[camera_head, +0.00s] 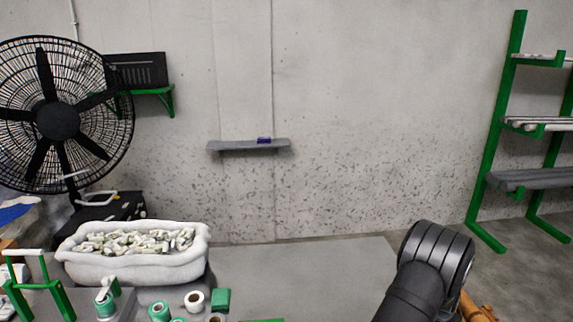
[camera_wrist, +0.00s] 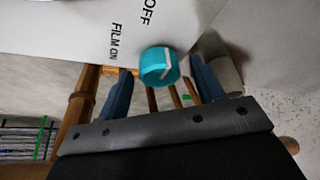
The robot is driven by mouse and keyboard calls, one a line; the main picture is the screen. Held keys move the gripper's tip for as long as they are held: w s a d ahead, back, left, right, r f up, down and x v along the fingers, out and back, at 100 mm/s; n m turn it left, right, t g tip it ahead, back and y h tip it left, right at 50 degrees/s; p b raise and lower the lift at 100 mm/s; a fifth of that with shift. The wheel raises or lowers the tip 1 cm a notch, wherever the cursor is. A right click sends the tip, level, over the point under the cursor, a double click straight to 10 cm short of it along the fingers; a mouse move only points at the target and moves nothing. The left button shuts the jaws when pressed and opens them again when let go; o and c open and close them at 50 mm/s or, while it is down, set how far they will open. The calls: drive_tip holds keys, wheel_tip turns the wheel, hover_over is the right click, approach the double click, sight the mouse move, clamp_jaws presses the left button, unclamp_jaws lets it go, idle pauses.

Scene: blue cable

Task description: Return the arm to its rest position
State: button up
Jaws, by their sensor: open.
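My gripper (camera_wrist: 161,72) shows in the wrist view with its two blue fingers spread apart and nothing held between them. A teal knob (camera_wrist: 158,66) with a white pointer mark lies beyond the fingers, in line with the gap between them. The knob is on a white panel (camera_wrist: 75,30) printed "OFF" and "FILM ON". Gaps show between the knob and both fingers. In the head view my black arm (camera_head: 432,262) rises at the lower right, and the gripper itself is out of that picture. No blue cable can be made out.
A grey table (camera_head: 320,265) has bare room in the middle. A white bin (camera_head: 135,265) of pale pieces, several rolls and a green stand (camera_head: 40,285) are left. A large fan (camera_head: 58,120) stands behind. A wall shelf (camera_head: 245,146) holds a small purple item (camera_head: 263,140). A green rack (camera_head: 500,130) is right.

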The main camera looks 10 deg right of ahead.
drive_tip(key=shift+n, duration=0.7)
idle(0.4)
drive_tip(key=shift+a+r, duration=0.1)
drive_tip(key=shift+r, duration=0.3)
drive_tip(key=s+a+r+n+t, duration=0.1)
drive_tip(key=a+r, duration=0.8)
drive_tip(key=r, duration=0.2)
drive_tip(key=s+a+r+n, duration=0.1)
drive_tip(key=a+r, duration=0.7)
drive_tip(key=r, duration=0.3)
drive_tip(key=s+a+r+n, duration=0.1)
drive_tip(key=s+a+r, duration=0.3)
drive_tip(key=a, duration=0.3)
drive_tip(key=s+a+r, duration=0.4)
drive_tip(key=a, duration=0.3)
drive_tip(key=s+a+f+n, duration=0.1)
drive_tip(key=s+a, duration=0.7)
drive_tip(key=s+a+f+t+y, duration=0.1)
drive_tip(key=s+a+f, duration=0.1)
drive_tip(key=s+a, duration=0.6)
drive_tip(key=shift+s+a+f+n, duration=0.25)
drive_tip(key=shift+s+n, duration=0.15)
drive_tip(key=shift+s, duration=0.2)
